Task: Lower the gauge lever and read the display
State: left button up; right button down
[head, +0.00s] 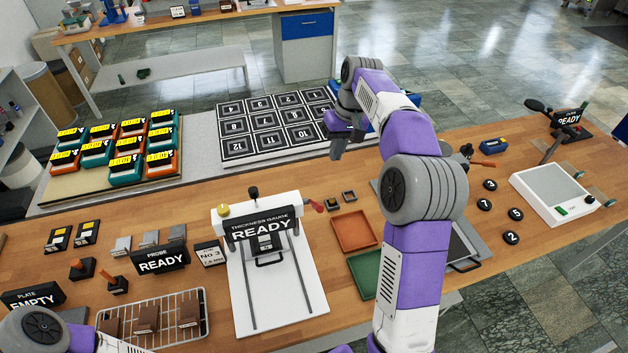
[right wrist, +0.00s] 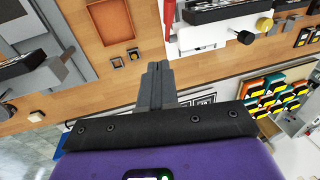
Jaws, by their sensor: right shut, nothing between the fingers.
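The thickness gauge (head: 300,290) is a white-based device on the wooden bench. Its dark display (head: 260,229) reads "THICKNESS GAUGE READY". A red-tipped lever (head: 317,206) sticks out at its right side; it also shows as a red bar in the right wrist view (right wrist: 167,18). A yellow knob (head: 223,210) is at the gauge's upper left. My right gripper (head: 337,151) is beyond and above the lever, near the numbered board. Its fingers (right wrist: 157,66) are shut together and empty, apart from the lever. My left arm shows at the lower left, its gripper out of frame.
An orange tray (head: 354,230) and a green tray (head: 364,273) lie right of the gauge. Left are a probe READY sign (head: 160,260) and a wire rack (head: 205,318) with brown blocks. Behind is the numbered board (head: 235,156). A white press (head: 552,190) stands far right.

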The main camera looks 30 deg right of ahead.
jog(key=b, duration=0.1)
send_near(315, 205)
jog(key=w+d+f, duration=0.2)
jog(key=d+f, duration=0.1)
pick_arm(q)
jog(key=shift+s+f, duration=0.15)
jog(key=shift+f, duration=0.35)
pick_arm(e)
jog(key=a+f, duration=0.1)
jog(key=s+a+f, duration=0.1)
jog(key=shift+s+a+f, duration=0.1)
jog(key=shift+f, duration=0.3)
pick_arm(q)
jog(key=shift+f, duration=0.1)
